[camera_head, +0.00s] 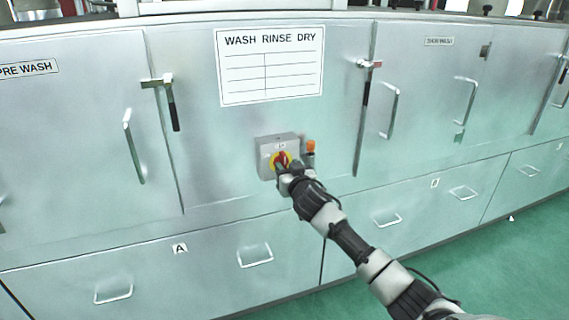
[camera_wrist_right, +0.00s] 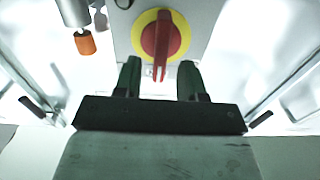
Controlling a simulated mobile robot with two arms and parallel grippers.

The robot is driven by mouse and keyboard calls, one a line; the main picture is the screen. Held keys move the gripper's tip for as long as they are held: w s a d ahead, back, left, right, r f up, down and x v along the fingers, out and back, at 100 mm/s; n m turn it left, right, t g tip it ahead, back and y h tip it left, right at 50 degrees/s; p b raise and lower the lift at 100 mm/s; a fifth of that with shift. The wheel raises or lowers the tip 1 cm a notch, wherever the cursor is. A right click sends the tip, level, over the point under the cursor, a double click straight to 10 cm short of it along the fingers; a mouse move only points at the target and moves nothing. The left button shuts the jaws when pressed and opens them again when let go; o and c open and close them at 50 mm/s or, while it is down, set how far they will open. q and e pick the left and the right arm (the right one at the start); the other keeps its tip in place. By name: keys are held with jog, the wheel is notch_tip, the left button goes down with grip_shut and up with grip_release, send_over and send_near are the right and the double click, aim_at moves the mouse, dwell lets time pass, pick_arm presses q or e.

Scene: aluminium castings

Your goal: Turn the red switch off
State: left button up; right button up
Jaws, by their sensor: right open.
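The red switch (camera_head: 282,159) is a rotary knob on a yellow disc, on a small grey box (camera_head: 268,146) fixed to the metal front of the machine. In the right wrist view the red switch (camera_wrist_right: 160,42) sits at top centre, its handle pointing toward my gripper. My right gripper (camera_wrist_right: 157,78) is open. Its two fingers stand apart, one to each side of the tip of the handle, and I cannot tell whether they touch it. In the head view my right gripper (camera_head: 287,170) covers the lower part of the switch. My left gripper is not in view.
An orange-tipped fitting (camera_head: 310,147) sticks out just right of the switch box; it also shows in the right wrist view (camera_wrist_right: 86,43). A WASH RINSE DRY sign (camera_head: 270,65) is above. Door handles (camera_head: 133,146) and drawers (camera_head: 255,256) surround it. Green floor (camera_head: 500,270) is open at lower right.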

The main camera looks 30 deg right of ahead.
aim_at(281, 161)
jog(key=shift+x, duration=1.4)
grip_shut()
